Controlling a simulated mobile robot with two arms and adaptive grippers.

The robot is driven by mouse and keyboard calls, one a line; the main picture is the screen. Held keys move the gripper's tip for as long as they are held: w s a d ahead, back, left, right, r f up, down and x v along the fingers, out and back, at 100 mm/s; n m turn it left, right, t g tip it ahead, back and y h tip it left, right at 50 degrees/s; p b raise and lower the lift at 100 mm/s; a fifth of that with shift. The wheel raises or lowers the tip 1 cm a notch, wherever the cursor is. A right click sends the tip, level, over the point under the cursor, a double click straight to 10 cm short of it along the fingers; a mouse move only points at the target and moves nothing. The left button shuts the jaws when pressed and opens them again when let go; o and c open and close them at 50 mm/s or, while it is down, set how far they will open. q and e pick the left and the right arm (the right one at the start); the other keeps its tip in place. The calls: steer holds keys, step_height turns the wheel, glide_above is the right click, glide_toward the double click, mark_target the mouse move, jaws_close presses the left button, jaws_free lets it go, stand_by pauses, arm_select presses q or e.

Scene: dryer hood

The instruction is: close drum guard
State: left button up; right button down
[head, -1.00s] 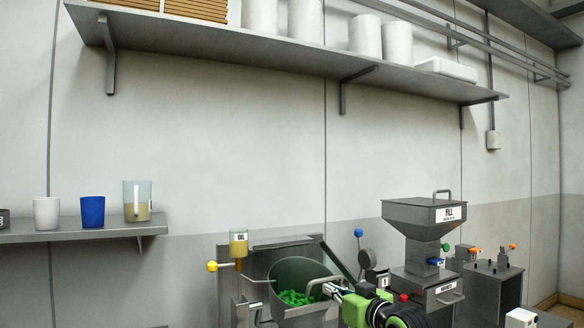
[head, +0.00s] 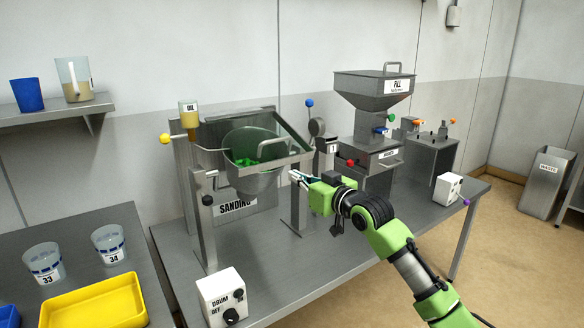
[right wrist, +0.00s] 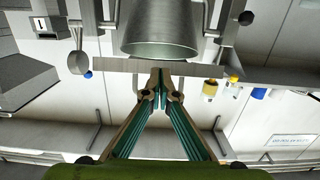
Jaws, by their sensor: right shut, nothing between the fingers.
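The drum guard (head: 300,157) is a grey-framed clear panel with a bar handle (head: 274,146). It slopes down toward the front over the drum; I cannot tell whether it is fully seated. The drum (head: 255,182) is a grey metal bucket with green pieces (head: 246,162) inside, partly seen through the panel. My right gripper (head: 293,176) is shut and empty, just below the guard's front right corner. In the right wrist view its fingertips (right wrist: 160,73) meet close to the drum (right wrist: 160,35), which shows upside down. My left gripper is not in view.
A drum switch box (head: 221,297) stands at the table's front left. The fill hopper (head: 372,92) stands to the right, with a white box (head: 447,188) near the right edge. Cups and a yellow tray (head: 95,303) are on the left table. The front middle of the table is clear.

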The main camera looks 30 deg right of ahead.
steer(key=s+r+g+p, duration=0.1)
steer(key=s+r+p, duration=0.15)
steer(key=r, duration=0.55)
steer(key=s+r+g+p, duration=0.1)
steer(key=s+r+p, duration=0.15)
steer(key=r, duration=0.55)
steer(key=w+f+p, duration=0.3)
steer(key=w+f, duration=0.3)
steer(key=w, duration=0.5)
steer(key=shift+w+a+f+p, duration=0.2)
steer(key=shift+a+p, duration=0.2)
steer(key=shift+a, duration=0.05)
